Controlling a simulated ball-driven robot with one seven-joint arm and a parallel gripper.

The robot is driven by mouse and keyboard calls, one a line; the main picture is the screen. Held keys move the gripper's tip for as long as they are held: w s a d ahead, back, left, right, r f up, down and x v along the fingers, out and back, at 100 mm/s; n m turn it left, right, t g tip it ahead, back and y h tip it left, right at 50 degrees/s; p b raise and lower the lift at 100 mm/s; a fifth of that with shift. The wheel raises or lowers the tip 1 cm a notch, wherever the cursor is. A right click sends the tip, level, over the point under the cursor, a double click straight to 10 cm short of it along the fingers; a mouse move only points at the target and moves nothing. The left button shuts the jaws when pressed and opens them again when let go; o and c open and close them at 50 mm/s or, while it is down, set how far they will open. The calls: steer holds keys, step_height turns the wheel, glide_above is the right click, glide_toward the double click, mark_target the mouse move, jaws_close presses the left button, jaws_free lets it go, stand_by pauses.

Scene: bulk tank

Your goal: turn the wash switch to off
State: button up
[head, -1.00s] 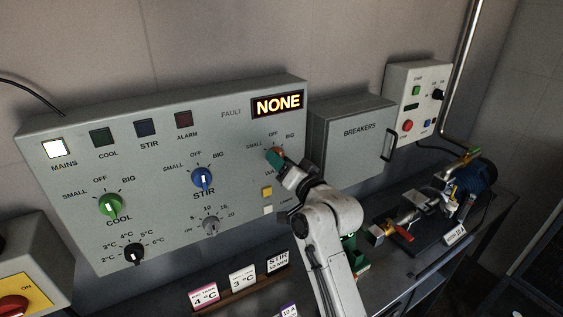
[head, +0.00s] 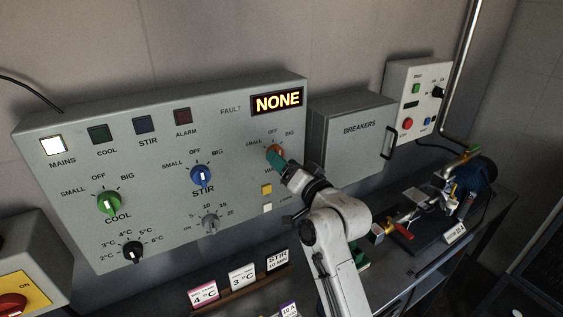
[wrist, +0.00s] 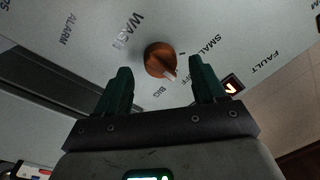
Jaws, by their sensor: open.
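The wash switch (head: 273,150) is an orange-brown round knob with a pale pointer, at the right of the grey control panel (head: 235,190). In the head view, my gripper's green fingers cover part of it. In the wrist view the knob (wrist: 158,58) shows whole, just beyond and between my open fingertips (wrist: 161,75), with nothing held. There its pale pointer aims down and slightly right, close to BIG. SMALL is at the right and WASH at the upper left.
A yellow button (head: 266,189) and a white one (head: 267,208) sit below the switch. The blue stir knob (head: 202,176) is to its left. The breakers box (head: 350,150) stands right of the panel. The fault display (head: 278,102) reads NONE.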

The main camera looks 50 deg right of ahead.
steer(key=b+v, duration=0.1)
steer(key=v, duration=0.7)
steer(key=shift+s+b, duration=0.3)
steer(key=shift+b, duration=0.1)
steer(key=s+a+f+n+g+y, duration=0.2)
steer(key=s+a+f+n+g, duration=0.15)
steer(key=f, duration=0.65)
steer(key=s+a+f+n+g+y, duration=0.1)
steer(key=s+a+f+n+g, duration=0.15)
steer(key=a+f+g, duration=0.45)
steer(key=s+a+f+n+g, duration=0.2)
steer(key=s+f+g, duration=0.1)
steer(key=s+f, duration=0.4)
steer(key=s+a+f+n+g+y, duration=0.1)
steer(key=s+a+f+g, duration=0.1)
steer(key=s+f, duration=0.4)
steer(key=s+g, duration=0.1)
steer(key=s, duration=0.4)
steer(key=shift+s+a+f+n+g, duration=0.15)
steer(key=shift+a+f+n+g, duration=0.1)
steer(key=shift+f+n+g, duration=0.15)
